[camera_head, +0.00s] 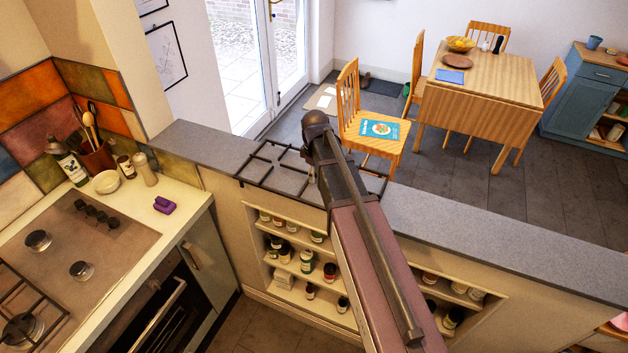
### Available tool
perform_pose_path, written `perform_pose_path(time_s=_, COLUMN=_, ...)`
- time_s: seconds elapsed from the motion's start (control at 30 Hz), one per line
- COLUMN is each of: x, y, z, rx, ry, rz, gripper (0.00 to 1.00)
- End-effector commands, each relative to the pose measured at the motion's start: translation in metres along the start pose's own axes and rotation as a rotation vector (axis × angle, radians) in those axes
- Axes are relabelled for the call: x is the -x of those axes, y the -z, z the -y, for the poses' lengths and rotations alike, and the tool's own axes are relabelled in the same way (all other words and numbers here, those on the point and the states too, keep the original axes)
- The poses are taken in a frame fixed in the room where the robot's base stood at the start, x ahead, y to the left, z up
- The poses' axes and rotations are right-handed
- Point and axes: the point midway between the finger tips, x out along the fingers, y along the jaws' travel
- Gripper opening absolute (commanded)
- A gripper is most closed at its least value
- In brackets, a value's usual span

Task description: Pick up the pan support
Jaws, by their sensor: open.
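A black wire pan support (262,168) lies flat on the grey top of the low dividing wall, its left part in plain sight. My arm crosses over it and hides much of its middle; a small part shows again to the right of the arm. My gripper (312,172) hangs below the wrist over the pan support, mostly hidden by my arm. It is open and holds nothing that I can see. Whether it touches the bars cannot be told. Another black pan support (38,297) sits on the hob at the lower left.
The grey wall top (480,240) is clear to the right. Shelves with jars (300,262) are set below it. The left counter holds the hob (75,245), a utensil pot (95,158), bottles and a purple sponge (164,205). A dining table (500,75) and chairs stand beyond.

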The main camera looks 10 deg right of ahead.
Motion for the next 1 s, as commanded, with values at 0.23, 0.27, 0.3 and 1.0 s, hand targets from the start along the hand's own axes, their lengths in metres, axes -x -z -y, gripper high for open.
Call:
perform_pose_path(time_s=0.23, x=-0.0014, y=0.0002, z=0.0002, rx=0.0, ry=0.0, rz=0.0, gripper=0.49)
perform_pose_path(time_s=0.27, x=-0.0013, y=0.0003, z=0.0002, rx=0.0, ry=0.0, rz=0.0, gripper=0.49)
perform_pose_path(time_s=0.3, x=-0.0013, y=0.0003, z=0.0003, rx=0.0, ry=0.0, rz=0.0, gripper=0.49)
perform_pose_path(time_s=1.0, x=-0.0011, y=0.0008, z=0.0007, rx=0.001, ry=0.0, rz=0.0, gripper=0.0)
